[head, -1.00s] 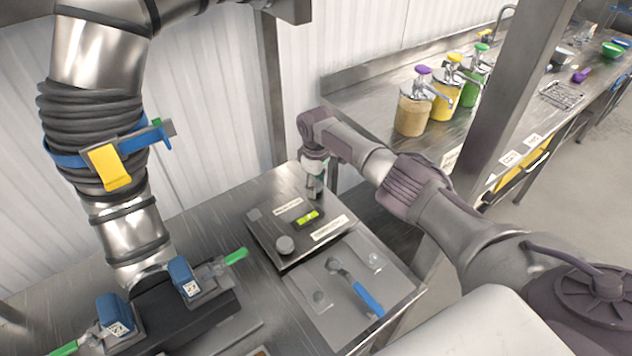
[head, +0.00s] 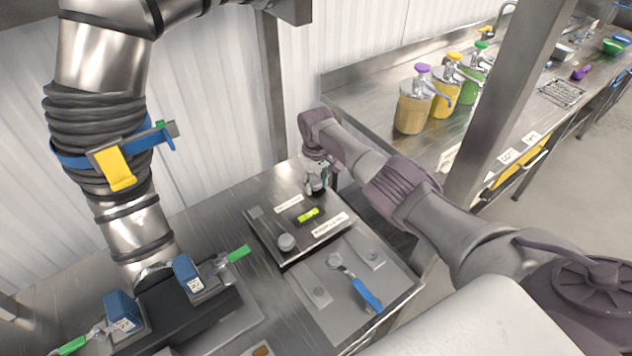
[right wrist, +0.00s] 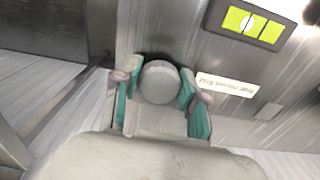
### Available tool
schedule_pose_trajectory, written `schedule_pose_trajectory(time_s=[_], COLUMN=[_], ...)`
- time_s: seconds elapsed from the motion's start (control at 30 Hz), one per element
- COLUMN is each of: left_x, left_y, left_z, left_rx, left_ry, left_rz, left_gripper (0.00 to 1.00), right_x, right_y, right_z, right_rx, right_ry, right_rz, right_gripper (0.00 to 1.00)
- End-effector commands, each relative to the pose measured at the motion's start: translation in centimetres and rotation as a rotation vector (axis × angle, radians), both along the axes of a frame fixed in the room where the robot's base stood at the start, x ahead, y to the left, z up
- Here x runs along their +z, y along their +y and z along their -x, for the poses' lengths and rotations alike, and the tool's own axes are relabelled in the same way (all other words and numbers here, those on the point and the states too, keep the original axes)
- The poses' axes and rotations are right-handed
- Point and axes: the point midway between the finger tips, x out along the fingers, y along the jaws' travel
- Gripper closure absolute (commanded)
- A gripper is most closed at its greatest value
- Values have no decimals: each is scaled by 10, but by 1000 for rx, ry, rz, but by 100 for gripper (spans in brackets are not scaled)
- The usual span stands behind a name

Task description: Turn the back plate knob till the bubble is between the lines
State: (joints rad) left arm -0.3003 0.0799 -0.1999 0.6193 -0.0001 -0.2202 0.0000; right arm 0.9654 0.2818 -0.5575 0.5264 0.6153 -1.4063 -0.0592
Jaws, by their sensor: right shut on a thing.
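The back plate knob (right wrist: 160,82) is a round grey knob, seen from above in the right wrist view. My right gripper (right wrist: 159,90) is shut on it, with a teal-lined finger on each side. In the head view my right gripper (head: 316,183) is at the far corner of the dark plate (head: 268,232) and hides the knob. The yellow-green bubble vial (right wrist: 270,31) lies on the plate and also shows in the head view (head: 308,215). Its pale bubble (right wrist: 248,24) sits near the vial's middle, close to a dark line; its exact place between the lines is unclear.
A second round knob (head: 286,242) is at the plate's front. A large steel pipe (head: 135,230) stands at left. Pump jars (head: 413,112) stand on the back counter, behind my right arm.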

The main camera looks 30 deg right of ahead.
Motion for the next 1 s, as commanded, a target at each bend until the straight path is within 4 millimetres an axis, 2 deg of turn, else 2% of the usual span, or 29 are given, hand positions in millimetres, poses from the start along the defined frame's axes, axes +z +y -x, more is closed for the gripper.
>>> schedule_pose_trajectory(time_s=[0.33, 0.37, 0.5, 0.83, 1.0], left_x=[0, 0, 0, 0, 0], left_y=[0, 0, 0, 1, 1], left_z=[0, 0, 0, 0, 0], left_rx=[0, 0, 0, 0, 0], left_ry=[-1, -1, -1, -1, -1], left_rz=[0, 0, 0, -1, -1], left_gripper=[63, 63, 63, 63, 63], right_x=[-1, -1, -1, 1, 16], right_y=[0, 0, 0, 0, 0], right_z=[0, 0, 0, 0, -1], right_rx=[-1, -1, -1, -1, 2], right_ry=[0, 0, 0, -1, -3], right_rz=[0, 0, 0, 0, -1], right_gripper=[92, 56, 32, 32, 32])
